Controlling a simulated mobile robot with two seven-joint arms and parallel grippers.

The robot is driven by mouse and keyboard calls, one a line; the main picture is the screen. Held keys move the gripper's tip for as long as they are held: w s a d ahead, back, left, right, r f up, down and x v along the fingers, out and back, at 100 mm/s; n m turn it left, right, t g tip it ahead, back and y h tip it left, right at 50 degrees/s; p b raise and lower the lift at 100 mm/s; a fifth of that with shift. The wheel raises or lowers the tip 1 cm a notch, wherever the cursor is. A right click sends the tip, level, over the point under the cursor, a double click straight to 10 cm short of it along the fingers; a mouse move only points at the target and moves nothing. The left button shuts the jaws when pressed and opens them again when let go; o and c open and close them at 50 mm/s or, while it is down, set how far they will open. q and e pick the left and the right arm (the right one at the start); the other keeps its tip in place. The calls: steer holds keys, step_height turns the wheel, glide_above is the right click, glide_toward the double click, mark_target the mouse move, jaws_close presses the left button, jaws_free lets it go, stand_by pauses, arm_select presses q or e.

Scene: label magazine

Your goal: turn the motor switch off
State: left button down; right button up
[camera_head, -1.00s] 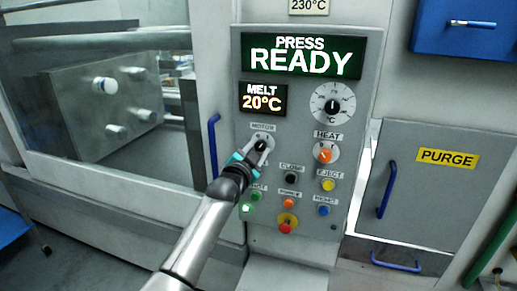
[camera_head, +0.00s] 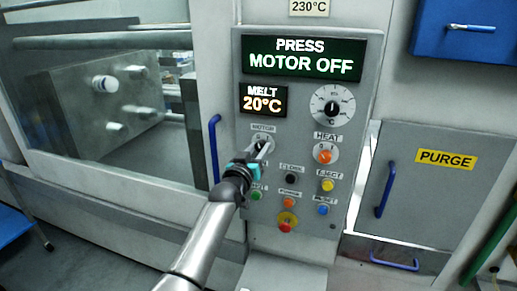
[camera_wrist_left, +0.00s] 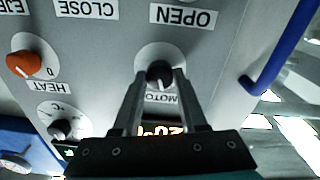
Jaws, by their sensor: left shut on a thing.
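The motor switch is a black knob on a round pale plate (camera_head: 253,142) under the MOTOR label, on the grey control panel (camera_head: 330,225). My left gripper (camera_head: 263,150) is at the knob and hides most of it in the head view. In the left wrist view the black motor knob (camera_wrist_left: 159,72) sits between the fingertips of my left gripper (camera_wrist_left: 160,80), which is shut on it. The press display (camera_head: 302,58) reads "PRESS MOTOR OFF". My right gripper is not in view.
An orange heat knob (camera_head: 324,156) and several push buttons, among them a red stop-type button (camera_head: 286,224), lie close to the right and below. A blue handle (camera_head: 214,148) stands left of the panel. A melt display (camera_head: 264,98) reads 20°C.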

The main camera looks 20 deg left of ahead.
arm_select(q)
steer(key=shift+n, duration=1.6)
steer(key=shift+c, duration=2.2)
jaws_free()
steer(key=shift+s, duration=0.55)
steer(key=s, duration=1.4)
steer(key=shift+a+f, duration=0.3)
steer(key=shift+a, duration=0.05)
